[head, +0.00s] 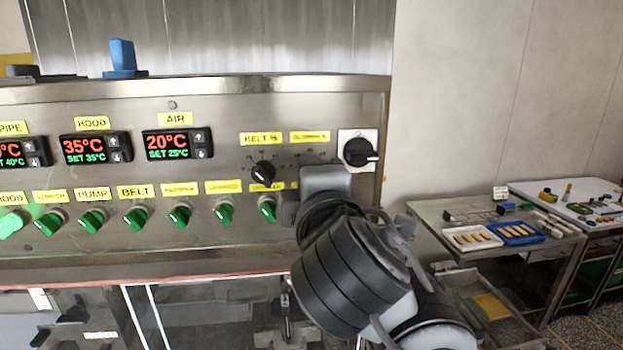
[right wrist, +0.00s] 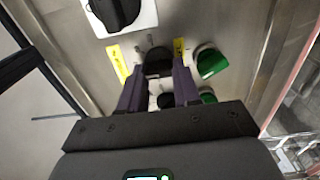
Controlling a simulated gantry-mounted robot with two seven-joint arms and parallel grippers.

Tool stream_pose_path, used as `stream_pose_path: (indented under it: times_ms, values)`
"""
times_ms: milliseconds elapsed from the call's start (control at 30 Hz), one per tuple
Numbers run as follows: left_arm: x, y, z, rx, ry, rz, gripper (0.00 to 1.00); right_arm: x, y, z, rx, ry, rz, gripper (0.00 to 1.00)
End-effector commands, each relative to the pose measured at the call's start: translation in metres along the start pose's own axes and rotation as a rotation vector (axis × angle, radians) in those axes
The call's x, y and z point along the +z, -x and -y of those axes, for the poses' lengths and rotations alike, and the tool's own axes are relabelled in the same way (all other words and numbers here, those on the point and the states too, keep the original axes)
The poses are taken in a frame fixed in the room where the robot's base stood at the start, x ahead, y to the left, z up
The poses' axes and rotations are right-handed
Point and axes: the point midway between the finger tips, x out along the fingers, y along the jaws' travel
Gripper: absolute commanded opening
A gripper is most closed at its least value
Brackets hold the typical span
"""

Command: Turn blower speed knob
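The blower speed knob (right wrist: 158,62) is small and black. It shows in the right wrist view at the tips of my right gripper (right wrist: 160,74). The two dark purple fingers stand apart, one on each side of the knob, and the knob about fills the gap. I cannot tell whether they press on it. In the head view my right gripper (head: 318,184) is at the panel's right part and hides this knob. The yellow blower label (head: 310,137) shows above it. My left gripper is in neither view.
The black belt knob (head: 263,172) is close on the left. A larger black switch (head: 360,152) on a white plate is close on the right. Green knobs (head: 267,209) line the row below. A side table (head: 440,213) with trays stands far right.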

Motion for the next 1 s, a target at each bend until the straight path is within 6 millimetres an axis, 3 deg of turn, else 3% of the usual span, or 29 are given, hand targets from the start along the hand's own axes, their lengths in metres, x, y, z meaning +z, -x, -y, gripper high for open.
stream_pose_path:
  times_ms: [33,167,567,1000]
  values:
    - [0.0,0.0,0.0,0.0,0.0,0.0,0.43,0.0,0.0,-0.001,0.001,0.0,0.0,0.39]
    - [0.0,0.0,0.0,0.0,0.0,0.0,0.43,0.0,0.0,0.0,0.001,0.0,0.0,0.57]
    - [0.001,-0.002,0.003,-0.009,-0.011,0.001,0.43,-0.001,0.006,0.001,0.0,0.001,-0.001,0.57]
    - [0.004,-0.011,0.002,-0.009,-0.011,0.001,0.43,-0.001,0.075,0.0,0.003,-0.001,-0.004,0.57]
